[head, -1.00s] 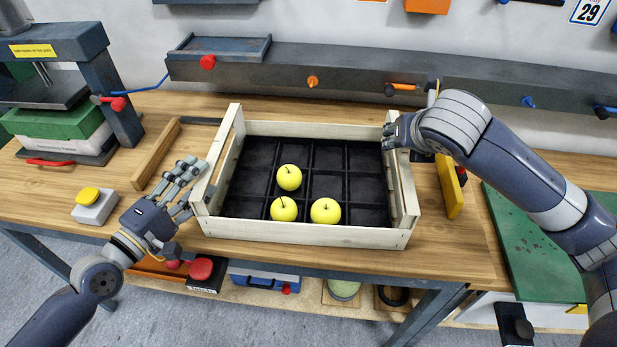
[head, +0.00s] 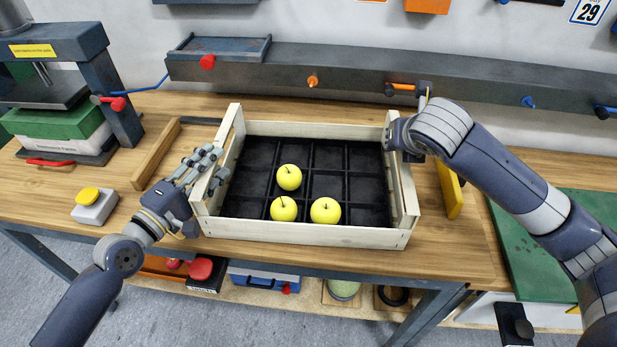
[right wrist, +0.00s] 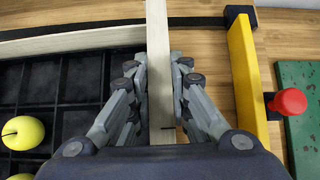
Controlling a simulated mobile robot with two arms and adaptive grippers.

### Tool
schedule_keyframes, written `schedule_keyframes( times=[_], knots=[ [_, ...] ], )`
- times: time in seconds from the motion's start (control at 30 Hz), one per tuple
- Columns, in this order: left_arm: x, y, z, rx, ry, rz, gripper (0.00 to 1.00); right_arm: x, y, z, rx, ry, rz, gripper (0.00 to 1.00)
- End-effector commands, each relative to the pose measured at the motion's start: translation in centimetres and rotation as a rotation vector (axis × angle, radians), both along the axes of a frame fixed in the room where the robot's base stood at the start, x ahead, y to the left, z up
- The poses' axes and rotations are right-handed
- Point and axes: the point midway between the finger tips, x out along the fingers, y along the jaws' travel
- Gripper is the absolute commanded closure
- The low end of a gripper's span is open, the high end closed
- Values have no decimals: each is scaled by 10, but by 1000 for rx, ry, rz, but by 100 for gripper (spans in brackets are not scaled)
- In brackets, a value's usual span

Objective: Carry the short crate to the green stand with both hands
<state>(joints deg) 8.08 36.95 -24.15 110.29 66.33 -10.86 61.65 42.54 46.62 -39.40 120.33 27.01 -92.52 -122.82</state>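The short crate (head: 300,235), pale wood with a black divided tray inside, sits on the wooden workbench. It holds three yellow apples (head: 289,177), one also in the right wrist view (right wrist: 22,132). My left gripper (head: 207,165) is open at the crate's left end wall, its fingers spread around the top edge. My right gripper (head: 392,135) is at the right end wall. In the right wrist view its fingers (right wrist: 160,80) straddle the wall (right wrist: 160,30) on both sides and look open, close to the wood. A green stand cannot be made out with certainty.
A green panel (head: 535,230) lies at the right. A yellow upright board (head: 449,187) stands just right of the crate, a wooden bar (head: 157,155) to its left. A yellow-button box (head: 95,205) and a press (head: 70,80) stand further left.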

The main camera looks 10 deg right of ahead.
Motion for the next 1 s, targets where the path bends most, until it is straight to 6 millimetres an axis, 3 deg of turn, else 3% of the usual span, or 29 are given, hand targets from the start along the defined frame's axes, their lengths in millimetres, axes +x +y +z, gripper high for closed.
schedule_keyframes(
  times=[0.47,1.0],
  knots=[
    [0,0,4,1,-2,0,100,1,0,5,3,-5,-1,100],
    [0,0,43,2,-1,0,100,1,0,45,4,-6,-2,100]
  ],
)
